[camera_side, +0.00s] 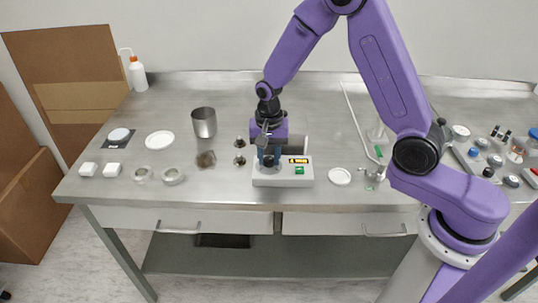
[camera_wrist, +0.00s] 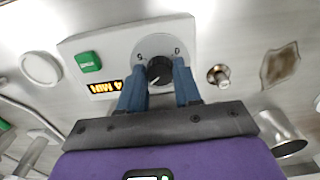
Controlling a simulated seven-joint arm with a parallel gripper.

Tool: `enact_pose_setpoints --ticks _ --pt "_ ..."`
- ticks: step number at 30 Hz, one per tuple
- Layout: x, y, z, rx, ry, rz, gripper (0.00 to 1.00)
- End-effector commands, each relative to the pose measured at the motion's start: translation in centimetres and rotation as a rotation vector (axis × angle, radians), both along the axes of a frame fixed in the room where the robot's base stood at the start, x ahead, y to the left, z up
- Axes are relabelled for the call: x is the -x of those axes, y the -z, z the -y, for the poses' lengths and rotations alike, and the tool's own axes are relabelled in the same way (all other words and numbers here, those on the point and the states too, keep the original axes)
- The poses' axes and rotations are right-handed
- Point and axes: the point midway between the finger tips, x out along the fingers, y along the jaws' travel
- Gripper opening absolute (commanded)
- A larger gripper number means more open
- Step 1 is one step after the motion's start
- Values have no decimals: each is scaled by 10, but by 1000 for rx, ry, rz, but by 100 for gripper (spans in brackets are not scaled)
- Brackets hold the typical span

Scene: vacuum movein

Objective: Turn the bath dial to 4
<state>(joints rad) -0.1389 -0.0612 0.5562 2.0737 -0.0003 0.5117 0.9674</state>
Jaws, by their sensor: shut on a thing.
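The bath (camera_side: 283,180) is a white box near the front edge of the table, with a green button (camera_side: 299,170) and a lit orange display (camera_side: 298,161). In the wrist view the display (camera_wrist: 104,86) is upside down and seems to read 4 MIN. The dial (camera_wrist: 160,71) is a black knob with a white pointer mark on a round grey plate (camera_wrist: 163,42) with small figures. My gripper (camera_wrist: 160,76) points down with its blue fingers on both sides of the knob, shut on it. In the side view my gripper (camera_side: 269,157) partly hides the dial.
Glass dishes (camera_side: 172,176) and white blocks lie farther left.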

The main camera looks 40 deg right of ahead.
Motion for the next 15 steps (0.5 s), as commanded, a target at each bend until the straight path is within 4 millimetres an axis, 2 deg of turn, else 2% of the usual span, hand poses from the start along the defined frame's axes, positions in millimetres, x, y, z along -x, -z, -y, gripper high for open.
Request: enact_pose_setpoints --ticks 6,15 --pt "1 0 -1 0 164 -3 3" --pt "0 0 -1 0 303 -3 3"
